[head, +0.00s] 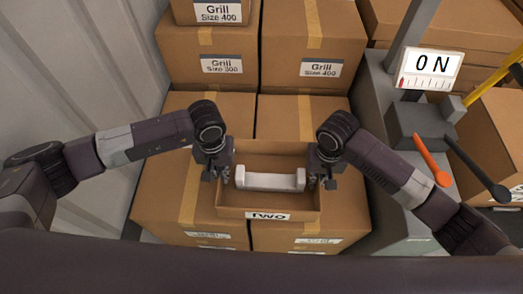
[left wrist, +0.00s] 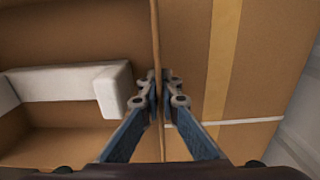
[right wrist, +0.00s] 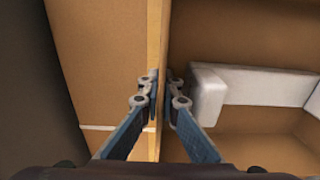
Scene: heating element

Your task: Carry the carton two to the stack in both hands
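The carton two (head: 267,213), an open-topped brown box with a "TWO" label on its front, sits between my grippers in the head view, over the stack of larger cartons (head: 165,200). A white bar-shaped piece (head: 270,180) lies inside it. My left gripper (head: 218,176) is at the carton's left wall; in the left wrist view its fingers (left wrist: 160,92) close on both sides of the thin wall (left wrist: 155,40). My right gripper (head: 325,180) is at the right wall; its fingers (right wrist: 160,95) pinch that wall (right wrist: 162,40). Whether the carton's underside touches the stack is hidden.
Cartons labelled "Grill" (head: 310,35) stand stacked behind. A corrugated wall (head: 75,75) bounds the left.

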